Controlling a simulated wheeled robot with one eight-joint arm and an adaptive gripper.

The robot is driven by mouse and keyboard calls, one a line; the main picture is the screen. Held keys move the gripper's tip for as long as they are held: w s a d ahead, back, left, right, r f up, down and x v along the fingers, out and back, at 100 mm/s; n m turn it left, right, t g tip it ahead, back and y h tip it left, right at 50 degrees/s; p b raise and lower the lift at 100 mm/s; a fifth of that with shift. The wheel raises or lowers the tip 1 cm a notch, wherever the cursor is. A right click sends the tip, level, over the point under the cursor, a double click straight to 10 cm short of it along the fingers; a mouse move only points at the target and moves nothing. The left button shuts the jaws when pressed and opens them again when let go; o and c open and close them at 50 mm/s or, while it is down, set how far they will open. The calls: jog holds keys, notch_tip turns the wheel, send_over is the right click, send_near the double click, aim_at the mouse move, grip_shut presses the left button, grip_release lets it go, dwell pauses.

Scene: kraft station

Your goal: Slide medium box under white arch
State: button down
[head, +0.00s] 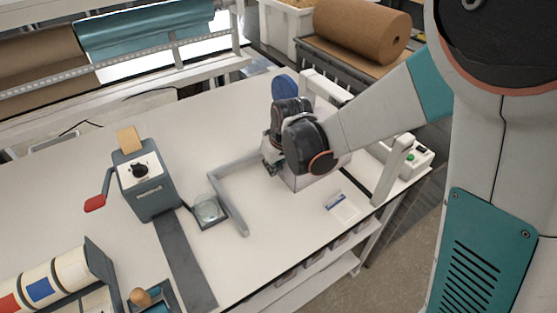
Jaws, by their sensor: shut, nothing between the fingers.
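My gripper (271,168) is low over the white table, beside the left side of a pale box. It is shut and empty, though my wrist hides part of the fingers. The pale box (297,182) stands on the table, mostly covered by my wrist and forearm. I take it for the medium box; whether the gripper touches it I cannot tell. The white arch (395,165) stands to the right of the box, its near post in front and its far end behind my arm. My forearm covers its middle.
A grey angled guide (240,218) lies left of the box. A white card (341,205) lies near the front edge. A green-button control box (411,155) sits right of the arch.

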jog(key=shift+w+d, duration=0.4)
jog(key=shift+d, duration=0.25)
jog(key=shift+w+d, duration=0.4)
jog(key=shift+d, duration=0.35)
jog(key=shift+w+d+b, duration=0.45)
jog(key=shift+w+d, duration=0.35)
jog(key=shift+d, duration=0.35)
jog(key=shift+w+d, duration=0.1)
jog(key=shift+d, duration=0.05)
jog(key=shift+w+d, duration=0.15)
jog(key=shift+d, duration=0.05)
jog(key=shift+s+a, duration=0.55)
jog(key=shift+a, duration=0.35)
jog(key=shift+s+a+r+p, duration=0.25)
jog(key=shift+r+p, duration=0.85)
jog(key=shift+r, duration=0.6)
jog(key=shift+s+a+r+p, duration=0.1)
jog(key=shift+a+r+p, duration=0.2)
jog(key=shift+r+p, duration=1.05)
jog(key=shift+s+a+r+p, duration=0.25)
jog(key=shift+r+p, duration=0.55)
jog(key=shift+r, duration=1.2)
jog(key=shift+w, duration=0.1)
